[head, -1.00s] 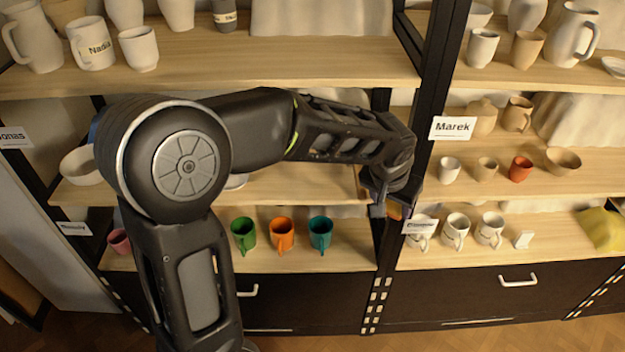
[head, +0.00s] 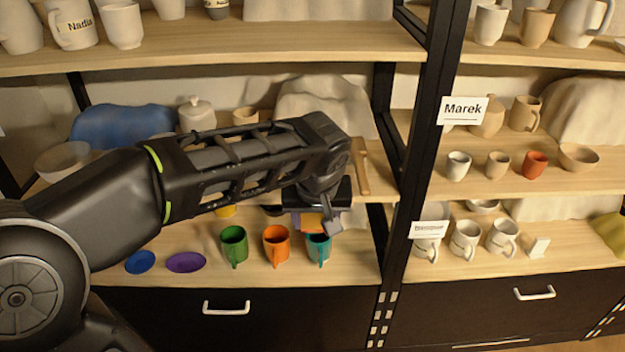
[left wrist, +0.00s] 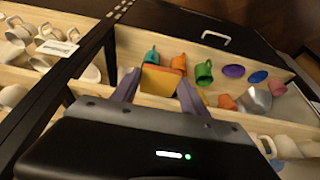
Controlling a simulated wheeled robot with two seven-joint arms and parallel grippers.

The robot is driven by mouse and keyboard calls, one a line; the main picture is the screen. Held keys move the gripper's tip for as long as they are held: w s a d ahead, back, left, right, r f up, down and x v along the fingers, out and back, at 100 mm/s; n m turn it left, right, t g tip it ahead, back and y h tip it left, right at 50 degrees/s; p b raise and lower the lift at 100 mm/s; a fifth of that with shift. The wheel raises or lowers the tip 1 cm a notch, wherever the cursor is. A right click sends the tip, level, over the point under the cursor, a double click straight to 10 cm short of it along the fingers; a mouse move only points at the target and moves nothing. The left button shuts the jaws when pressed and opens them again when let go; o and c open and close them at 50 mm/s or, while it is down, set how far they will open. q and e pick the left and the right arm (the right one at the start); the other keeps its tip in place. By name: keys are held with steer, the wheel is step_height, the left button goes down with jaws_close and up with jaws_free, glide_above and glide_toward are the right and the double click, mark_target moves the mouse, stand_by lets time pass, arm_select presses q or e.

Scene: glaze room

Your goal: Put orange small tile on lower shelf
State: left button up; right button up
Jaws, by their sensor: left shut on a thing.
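My left gripper (head: 312,222) is shut on the orange small tile (head: 311,221), in front of the left bay's lower shelf (head: 353,262). In the head view the tile is partly hidden by the gripper and shows just above the teal cup (head: 318,249). In the left wrist view the tile (left wrist: 162,82) sits between the two purple-grey fingers of the gripper (left wrist: 157,92), its yellow-orange face toward the camera. I cannot tell whether it touches the shelf. My right gripper is not in view.
A green cup (head: 234,246) and an orange cup (head: 276,244) stand left of the teal one. Purple (head: 186,262) and blue (head: 140,262) discs lie farther left. A dark post (head: 398,240) divides the bays. Shelf wood shows bare right of the teal cup.

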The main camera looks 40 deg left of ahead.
arm_select(q)
steer(key=w+a+p, duration=0.1)
steer(key=w+a, duration=0.1)
steer(key=w, duration=0.1)
steer(key=w+a+p, duration=0.1)
steer(key=w+a, duration=0.2)
steer(key=w, duration=0.1)
steer(key=w+a+p, duration=0.1)
steer(key=w+a, duration=0.2)
steer(key=w, duration=0.1)
steer(key=shift+w+a, duration=0.1)
steer(key=shift+a, duration=0.15)
steer(key=shift+w+a, duration=0.15)
steer(key=w+a, duration=0.1)
steer(key=w+a+p, duration=0.1)
steer(key=w, duration=0.1)
steer(key=shift+a, duration=0.15)
steer(key=shift+f, duration=0.7)
steer(key=shift+s, duration=0.1)
steer(key=shift+f, duration=0.15)
steer(key=shift+f, duration=0.15)
steer(key=o, duration=1.4)
